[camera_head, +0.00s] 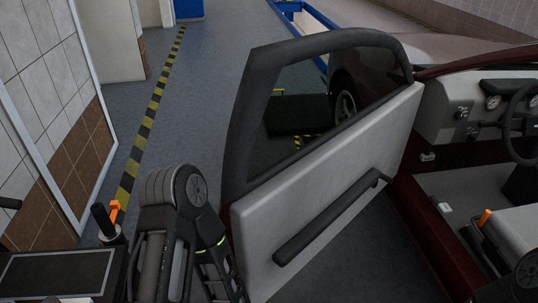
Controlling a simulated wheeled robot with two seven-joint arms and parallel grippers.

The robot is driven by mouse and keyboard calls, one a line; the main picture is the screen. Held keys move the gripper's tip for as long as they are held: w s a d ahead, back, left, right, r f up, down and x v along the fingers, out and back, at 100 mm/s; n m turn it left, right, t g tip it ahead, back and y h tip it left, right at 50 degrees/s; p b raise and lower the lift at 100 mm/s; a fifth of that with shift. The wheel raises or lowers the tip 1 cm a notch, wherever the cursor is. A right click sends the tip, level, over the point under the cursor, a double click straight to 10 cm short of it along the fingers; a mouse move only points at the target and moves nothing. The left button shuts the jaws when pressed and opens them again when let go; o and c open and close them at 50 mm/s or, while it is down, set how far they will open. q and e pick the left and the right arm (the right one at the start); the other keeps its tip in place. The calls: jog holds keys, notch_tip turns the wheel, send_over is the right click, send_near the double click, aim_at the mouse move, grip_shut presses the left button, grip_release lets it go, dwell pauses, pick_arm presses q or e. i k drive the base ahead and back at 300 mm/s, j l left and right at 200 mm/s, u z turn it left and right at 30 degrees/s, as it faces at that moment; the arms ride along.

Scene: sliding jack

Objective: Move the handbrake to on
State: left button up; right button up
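The handbrake (485,217) shows at the lower right, inside the car, as a small lever with an orange tip beside the light grey seat. Its lower part is small and partly hidden, so I cannot tell its exact position. Black links of my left arm rise at the bottom, left of the open car door (330,195); no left fingertips can be made out. A round dark part at the bottom right corner looks like my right arm. No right gripper shows, and nothing of mine is seen touching the handbrake.
The open door, with its window frame and grey inner panel, stands between my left arm and the car interior. The steering wheel (520,125) and dashboard (462,112) are at right. A black handle with an orange piece (114,211) stands at left near the tiled wall (60,110).

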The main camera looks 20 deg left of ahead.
aim_at(495, 273)
jog(key=u, duration=0.15)
jog(key=z, duration=1.35)
jog(key=i+j+z, duration=0.15)
jog(key=z, duration=0.25)
jog(key=i+j+z, duration=0.25)
jog(key=z, duration=0.2)
jog(key=i+j+z, duration=0.15)
jog(key=z, duration=0.25)
jog(key=i+j, duration=0.15)
jog(key=j, duration=0.25)
jog(key=i+j+z, duration=0.1)
jog(key=j, duration=0.25)
jog(key=i+j, duration=0.2)
jog(key=j, duration=0.2)
jog(key=i+j+z, duration=0.15)
jog(key=j, duration=0.25)
jog(key=i+j, duration=0.35)
jog(key=j, duration=0.1)
